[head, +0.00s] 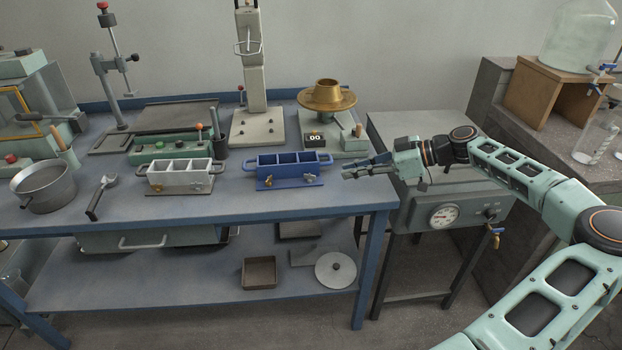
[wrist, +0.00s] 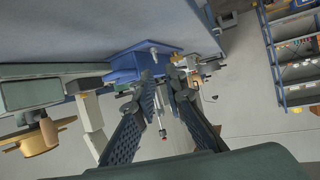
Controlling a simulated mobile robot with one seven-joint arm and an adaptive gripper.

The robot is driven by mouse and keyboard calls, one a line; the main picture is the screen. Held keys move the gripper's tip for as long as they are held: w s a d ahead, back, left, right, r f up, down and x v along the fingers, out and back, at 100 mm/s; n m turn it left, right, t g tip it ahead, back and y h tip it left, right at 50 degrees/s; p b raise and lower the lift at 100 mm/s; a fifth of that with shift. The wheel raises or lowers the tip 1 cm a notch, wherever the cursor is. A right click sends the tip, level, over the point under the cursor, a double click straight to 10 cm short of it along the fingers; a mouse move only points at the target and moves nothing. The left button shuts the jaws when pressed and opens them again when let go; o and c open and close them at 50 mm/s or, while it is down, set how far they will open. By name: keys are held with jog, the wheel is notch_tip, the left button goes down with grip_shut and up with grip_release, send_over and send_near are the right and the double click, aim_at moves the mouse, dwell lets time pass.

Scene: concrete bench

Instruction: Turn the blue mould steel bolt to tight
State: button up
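The blue mould (head: 288,165) stands on the blue bench, right of its middle. A small bolt (head: 311,177) sits at the right of its front side, and a brass-coloured one (head: 268,181) at the left. My gripper (head: 356,168) hangs just right of the mould, pointing left, apart from it. In the wrist view my gripper (wrist: 161,82) has its fingers spread with nothing held between them. The blue mould (wrist: 128,66) lies beyond the fingertips, with a steel-coloured bolt (wrist: 153,48) at its near edge. How tight the bolt is cannot be told.
A grey mould (head: 180,176) stands left of the blue one. Behind are a brass flow-table cone (head: 327,95) and a tall pale stand (head: 251,80). A grey cabinet with a gauge (head: 443,215) is at the right. The bench front by the blue mould is clear.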

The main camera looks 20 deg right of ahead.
aim_at(313, 175)
jog(key=shift+w+d+r+t, duration=0.1)
jog(key=shift+d+r+t, duration=0.05)
jog(key=shift+d+t, duration=0.3)
jog(key=x, duration=1)
jog(key=shift+a+b, duration=0.3)
grip_shut()
